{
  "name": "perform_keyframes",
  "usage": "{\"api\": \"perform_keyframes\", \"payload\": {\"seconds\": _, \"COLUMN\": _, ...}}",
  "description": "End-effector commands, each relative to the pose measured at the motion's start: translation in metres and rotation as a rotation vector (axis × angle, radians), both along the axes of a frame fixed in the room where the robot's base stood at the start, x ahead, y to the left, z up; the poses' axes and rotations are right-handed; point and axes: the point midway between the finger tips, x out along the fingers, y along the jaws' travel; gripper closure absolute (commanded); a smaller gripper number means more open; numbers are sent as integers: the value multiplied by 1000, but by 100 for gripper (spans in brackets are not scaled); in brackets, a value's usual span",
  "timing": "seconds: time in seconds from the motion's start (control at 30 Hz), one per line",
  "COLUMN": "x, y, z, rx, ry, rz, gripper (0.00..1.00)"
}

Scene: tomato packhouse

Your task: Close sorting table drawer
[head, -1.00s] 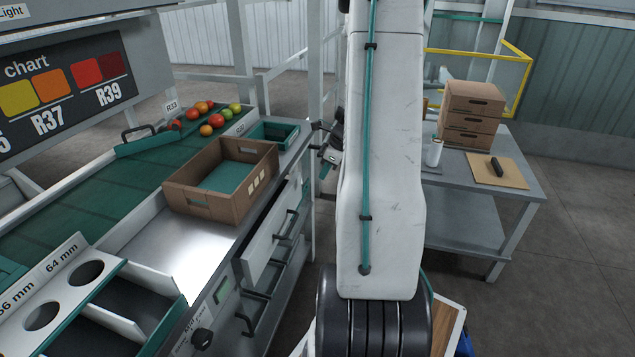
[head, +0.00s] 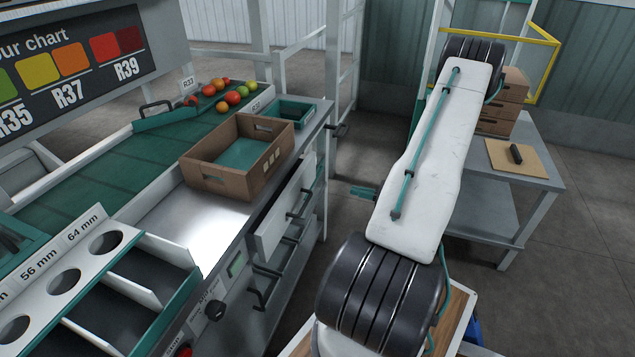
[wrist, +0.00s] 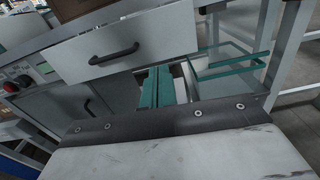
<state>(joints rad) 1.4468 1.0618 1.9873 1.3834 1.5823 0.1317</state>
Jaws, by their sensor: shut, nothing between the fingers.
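The sorting table drawer (head: 278,222) is a white-fronted drawer with a dark bar handle, in the side of the sorting table (head: 222,240). It stands partly pulled out, with a dark gap behind its front. In the wrist view the drawer front (wrist: 150,38) and its handle (wrist: 114,53) fill the upper left. My gripper (wrist: 157,84) has teal fingers, shut and empty, below and right of the handle and apart from it. In the head view my gripper (head: 363,192) shows partly, right of the drawer; the arm hides the rest.
A cardboard box (head: 213,181) and a small teal tray (head: 290,112) stand on the sorting table, with tomatoes (head: 228,97) behind. Other handles (head: 262,287) lie below the drawer. A grey side table (head: 545,177) stands at the right. Floor between the tables is clear.

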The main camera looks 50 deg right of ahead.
Motion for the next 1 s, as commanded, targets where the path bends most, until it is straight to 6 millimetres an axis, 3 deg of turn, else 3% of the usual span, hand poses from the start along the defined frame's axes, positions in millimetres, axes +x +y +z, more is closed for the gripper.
{"api": "perform_keyframes", "payload": {"seconds": 0.27, "x": 23, "y": 10, "z": 2, "rx": -38, "ry": -21, "rz": 10, "gripper": 100}}
{"api": "perform_keyframes", "payload": {"seconds": 0.7, "x": 108, "y": 38, "z": 2, "rx": -38, "ry": -18, "rz": 12, "gripper": 100}}
{"api": "perform_keyframes", "payload": {"seconds": 1.0, "x": 133, "y": 46, "z": 2, "rx": -37, "ry": -18, "rz": 8, "gripper": 100}}
